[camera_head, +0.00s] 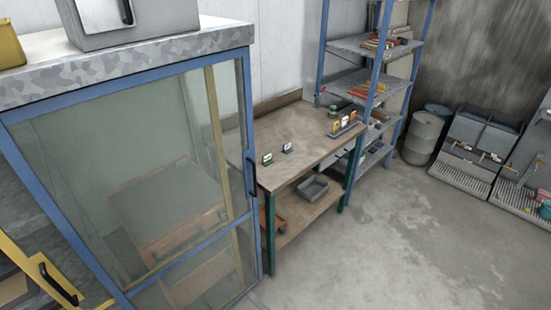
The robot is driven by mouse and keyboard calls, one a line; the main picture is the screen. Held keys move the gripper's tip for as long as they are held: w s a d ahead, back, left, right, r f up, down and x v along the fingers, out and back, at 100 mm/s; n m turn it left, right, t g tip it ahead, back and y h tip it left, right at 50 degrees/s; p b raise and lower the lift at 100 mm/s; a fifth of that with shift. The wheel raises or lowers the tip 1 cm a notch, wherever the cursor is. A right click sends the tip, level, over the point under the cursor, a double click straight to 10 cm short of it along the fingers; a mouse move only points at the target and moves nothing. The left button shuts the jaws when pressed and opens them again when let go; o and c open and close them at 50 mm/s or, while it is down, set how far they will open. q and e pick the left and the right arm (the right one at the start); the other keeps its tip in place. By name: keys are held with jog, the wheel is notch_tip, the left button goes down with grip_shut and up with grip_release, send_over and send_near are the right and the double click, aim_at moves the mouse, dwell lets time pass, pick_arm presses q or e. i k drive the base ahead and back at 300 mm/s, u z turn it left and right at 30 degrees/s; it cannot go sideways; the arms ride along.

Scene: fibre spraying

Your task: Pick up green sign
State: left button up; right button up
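A small sign with a dark green frame and a pale face (267,159) stands upright near the left front edge of the wooden workbench (305,133). A second small sign, bluish and white (287,148), stands to its right and a little behind. Both are small in this view, and their markings cannot be read. No gripper and no arm of mine is in view. Nothing is seen touching either sign.
A blue-framed glass cabinet (165,180) fills the left, beside the bench. A holder with several coloured items (343,125) stands at the bench's right end. A grey bin (312,188) sits on its lower shelf. Blue shelving (375,46) rises behind. Floor (400,245) at right is clear.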

aim_at(266, 158)
jog(key=z, duration=0.8)
jog(key=i, duration=1.2)
jog(key=z, duration=0.6)
jog(key=i, duration=1.4)
jog(key=u, duration=0.95)
jog(key=i, duration=0.8)
jog(key=u, duration=0.95)
